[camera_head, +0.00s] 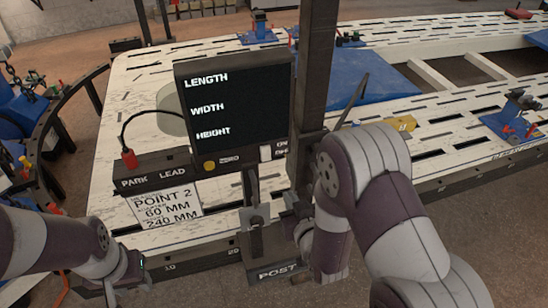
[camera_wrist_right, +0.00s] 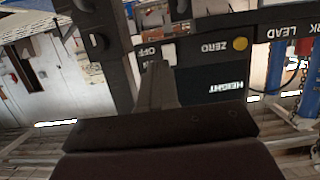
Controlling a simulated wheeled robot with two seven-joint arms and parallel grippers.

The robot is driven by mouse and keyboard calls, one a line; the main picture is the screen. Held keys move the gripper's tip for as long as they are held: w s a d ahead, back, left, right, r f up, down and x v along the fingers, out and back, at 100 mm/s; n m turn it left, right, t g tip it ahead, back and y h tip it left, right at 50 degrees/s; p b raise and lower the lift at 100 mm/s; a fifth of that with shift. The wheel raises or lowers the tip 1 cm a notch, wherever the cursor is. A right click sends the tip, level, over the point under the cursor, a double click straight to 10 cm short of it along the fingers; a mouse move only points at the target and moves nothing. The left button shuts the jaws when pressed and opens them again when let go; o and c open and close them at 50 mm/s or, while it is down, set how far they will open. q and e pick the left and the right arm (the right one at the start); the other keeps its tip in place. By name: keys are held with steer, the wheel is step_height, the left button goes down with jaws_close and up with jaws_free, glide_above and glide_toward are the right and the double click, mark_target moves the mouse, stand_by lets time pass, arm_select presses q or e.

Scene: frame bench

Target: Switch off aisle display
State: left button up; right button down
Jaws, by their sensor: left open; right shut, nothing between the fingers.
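The display (camera_head: 238,95) has a black screen with the words LENGTH, WIDTH and HEIGHT and no readable values. Its white ON/OFF switch (camera_head: 266,153) is at the lower right of the panel, beside a yellow ZERO button (camera_head: 209,165). In the right wrist view the panel appears upside down, with the switch (camera_wrist_right: 168,53) just beyond the tip of my right gripper (camera_wrist_right: 158,70). That gripper is shut and empty; I cannot tell whether it touches the switch. In the head view my right arm largely hides it. My left gripper (camera_head: 128,278) is open, low at the left.
A dark upright post (camera_head: 317,70) stands right beside the display. A red plug (camera_head: 129,158) with a black cable sits on the PARK LEAD ledge (camera_head: 160,172). A paper card (camera_head: 166,205) lies below. The slotted white bench (camera_head: 130,95) carries blue clamps and a yellow block (camera_head: 398,123).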

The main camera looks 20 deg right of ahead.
mark_target(266, 153)
steer(key=shift+s+a+r+t, duration=0.1)
steer(key=shift+s+r+t, duration=0.2)
steer(key=shift+r+t, duration=0.3)
steer(key=w+f+p, duration=0.2)
steer(key=w+p, duration=0.1)
steer(key=w, duration=1)
steer(key=shift+w+a+f, duration=0.2)
steer(key=shift+w+f, duration=0.2)
steer(key=shift+w+f+t+b, duration=0.3)
steer(key=shift+t+b, duration=0.2)
steer(key=shift+b, duration=0.95)
